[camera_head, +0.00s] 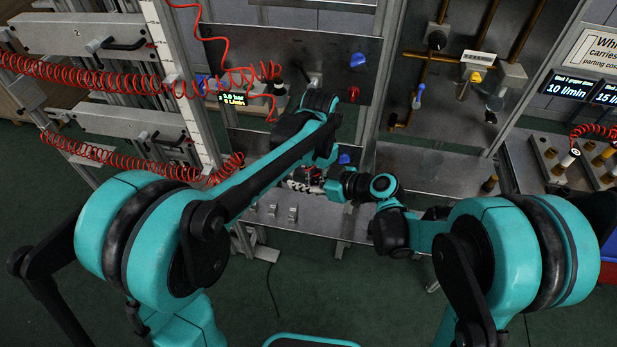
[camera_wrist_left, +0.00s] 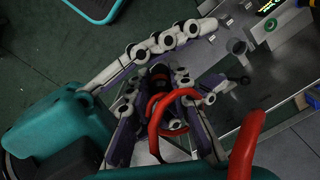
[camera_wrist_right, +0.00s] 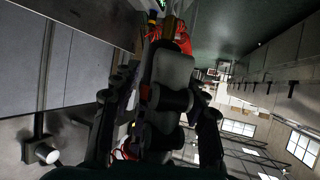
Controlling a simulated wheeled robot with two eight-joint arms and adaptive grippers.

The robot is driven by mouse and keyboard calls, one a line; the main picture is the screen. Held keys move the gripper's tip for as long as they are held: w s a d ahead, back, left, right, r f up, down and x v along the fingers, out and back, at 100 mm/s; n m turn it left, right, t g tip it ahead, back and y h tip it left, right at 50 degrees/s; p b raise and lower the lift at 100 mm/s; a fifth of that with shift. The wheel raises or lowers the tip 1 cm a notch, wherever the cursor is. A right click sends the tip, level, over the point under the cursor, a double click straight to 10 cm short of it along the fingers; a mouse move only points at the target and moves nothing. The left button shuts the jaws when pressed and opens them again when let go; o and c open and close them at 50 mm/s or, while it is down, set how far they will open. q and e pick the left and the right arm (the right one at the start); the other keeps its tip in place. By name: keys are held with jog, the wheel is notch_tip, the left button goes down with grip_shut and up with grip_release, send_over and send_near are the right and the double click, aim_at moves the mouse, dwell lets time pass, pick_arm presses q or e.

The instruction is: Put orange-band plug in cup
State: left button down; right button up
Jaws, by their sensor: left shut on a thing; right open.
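My right gripper (camera_head: 303,184) is in the middle of the head view, low in front of the panel and close to the left arm's end. It is open; in the right wrist view its dark fingers (camera_wrist_right: 165,125) stand either side of a grey and black body that I cannot name for sure. In the left wrist view my left gripper (camera_wrist_left: 165,120) is shut on a dark cylindrical plug (camera_wrist_left: 163,85), with a red hose looping in front. I cannot make out an orange band on it.
Red coiled hoses (camera_head: 90,75) cross the left side. A yellow-topped fitting (camera_head: 475,77) and a blue one (camera_head: 418,92) are on the back panel. A rack with brass pieces (camera_head: 590,145) is at the far right.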

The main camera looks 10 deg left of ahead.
grip_shut()
jog(key=shift+s, duration=0.15)
pick_arm(q)
jog(key=shift+w, duration=0.1)
pick_arm(e)
grip_release()
jog(key=shift+d, duration=0.1)
